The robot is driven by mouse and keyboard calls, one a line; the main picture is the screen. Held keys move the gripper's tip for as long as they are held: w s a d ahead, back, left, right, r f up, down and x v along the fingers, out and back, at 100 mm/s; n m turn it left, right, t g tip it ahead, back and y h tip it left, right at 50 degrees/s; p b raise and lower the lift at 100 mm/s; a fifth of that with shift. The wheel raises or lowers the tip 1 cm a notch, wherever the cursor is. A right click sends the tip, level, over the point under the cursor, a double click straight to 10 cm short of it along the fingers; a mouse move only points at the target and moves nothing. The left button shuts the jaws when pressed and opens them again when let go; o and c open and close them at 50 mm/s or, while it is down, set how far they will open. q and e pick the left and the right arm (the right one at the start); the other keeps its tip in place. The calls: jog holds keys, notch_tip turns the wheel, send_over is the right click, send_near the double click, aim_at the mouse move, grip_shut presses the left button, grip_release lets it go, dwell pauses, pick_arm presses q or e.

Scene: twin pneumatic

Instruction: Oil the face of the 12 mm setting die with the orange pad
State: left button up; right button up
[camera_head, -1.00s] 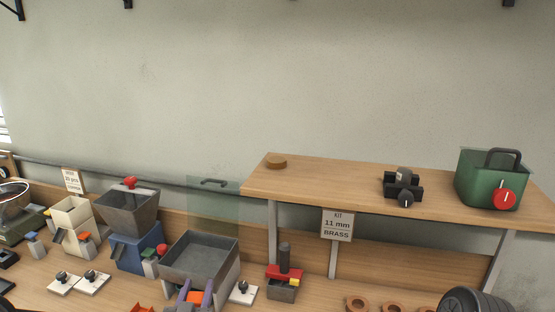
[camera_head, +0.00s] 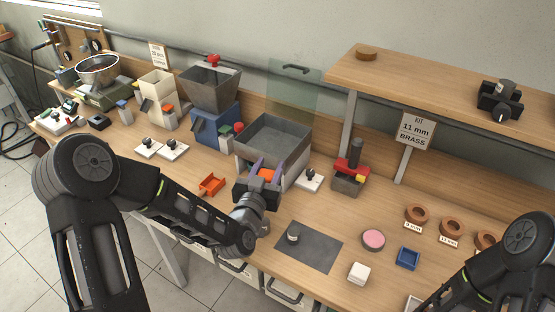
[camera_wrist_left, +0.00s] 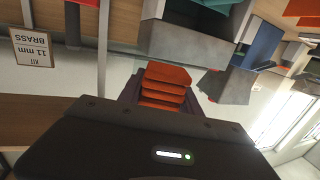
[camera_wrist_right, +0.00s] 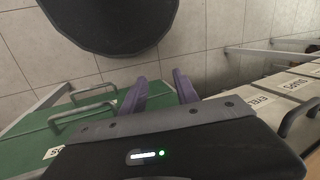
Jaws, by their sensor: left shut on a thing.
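My left gripper (camera_head: 266,170) is shut on the orange pad (camera_head: 267,176), held above the bench in front of the grey open bin. In the left wrist view the orange pad (camera_wrist_left: 166,84) sits between the purple fingers. My right gripper (camera_wrist_right: 160,80) is open and empty in the right wrist view; the head view shows only part of its arm. Several copper-coloured rings (camera_head: 416,213) lie at the right of the bench with small size labels, too small to read surely. I cannot tell which is the 12 mm die.
The grey bin (camera_head: 272,139) and a red-topped press (camera_head: 349,170) stand behind. An orange tray (camera_head: 211,186), pink disc (camera_head: 373,239), blue tray (camera_head: 407,258) and white block (camera_head: 359,273) lie on the bench. A shelf (camera_head: 440,85) overhangs at the right, with an "11 mm brass" sign (camera_head: 414,131).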

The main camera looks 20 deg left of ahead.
notch_tip(320, 180, down, 2)
jog(key=shift+w+a+f+b, duration=0.1)
jog(key=shift+b, duration=1.1)
